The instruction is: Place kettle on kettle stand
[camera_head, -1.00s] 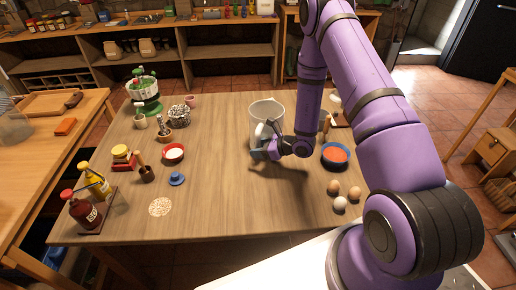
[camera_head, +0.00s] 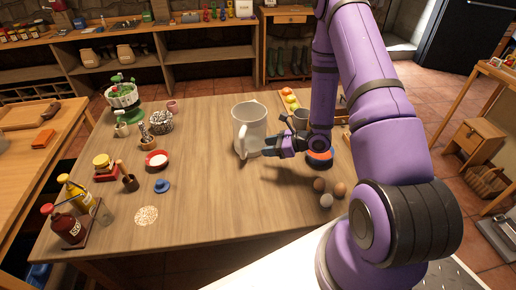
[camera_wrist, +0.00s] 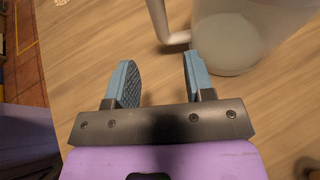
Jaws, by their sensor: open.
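The kettle, a pale grey pitcher-like vessel (camera_head: 253,124), stands upright near the middle of the table, its handle toward the front. A round speckled mat (camera_head: 146,215), which looks like the kettle stand, lies bare and flat at the front left of the table. My gripper (camera_head: 268,146) is low over the table, just right of the kettle's handle. In the wrist view my gripper (camera_wrist: 158,62) has its two blue fingers apart with nothing between them. The kettle's handle (camera_wrist: 158,18) and body (camera_wrist: 235,35) are just beyond the fingertips; no grip shows.
Eggs (camera_head: 326,199) lie on the right side, near a bowl (camera_head: 319,160) partly behind my gripper. A blue lid-like piece (camera_head: 162,186), a red bowl (camera_head: 157,160) and a bottle rack (camera_head: 75,225) are on the left. The table between the kettle and the mat is mostly clear.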

